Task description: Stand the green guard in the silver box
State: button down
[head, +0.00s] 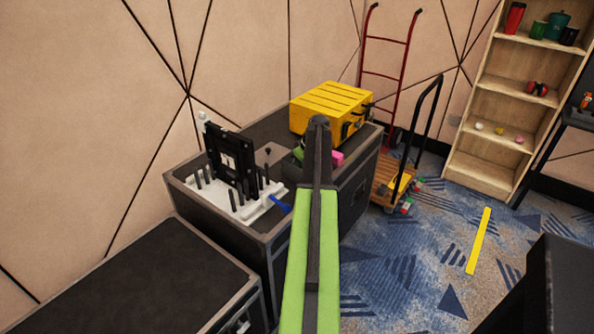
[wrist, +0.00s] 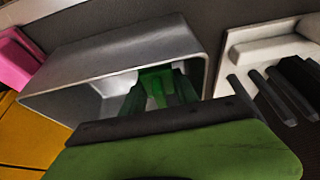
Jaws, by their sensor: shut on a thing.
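The silver box (wrist: 110,62) lies across the wrist view with its open side facing me. The green guard (wrist: 155,88) is at that opening, partly inside, in the shadow of the box. My gripper (wrist: 160,92) is shut on the guard, with its dark fingers reaching into the opening. The gripper body hides the lower part of the guard and the near edge of the box. I cannot tell whether the guard touches the box floor. In the head view my arm hides most of the box and gripper.
A yellow case (head: 330,105) and a pink block (head: 337,158) stand close to the box on the black case top (head: 265,128). A white tray (head: 240,208) with black posts and an upright black frame (head: 232,160) is left. A blue item (head: 280,204) lies by the tray.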

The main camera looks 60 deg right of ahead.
jog(key=shift+f, duration=0.2)
jog(key=c, duration=1.2)
grip_release()
jog(key=shift+r, duration=0.15)
jog(key=shift+r, duration=0.2)
jog(key=p+v, duration=1.1)
jog(key=shift+s+r, duration=0.15)
jog(key=shift+r, duration=0.25)
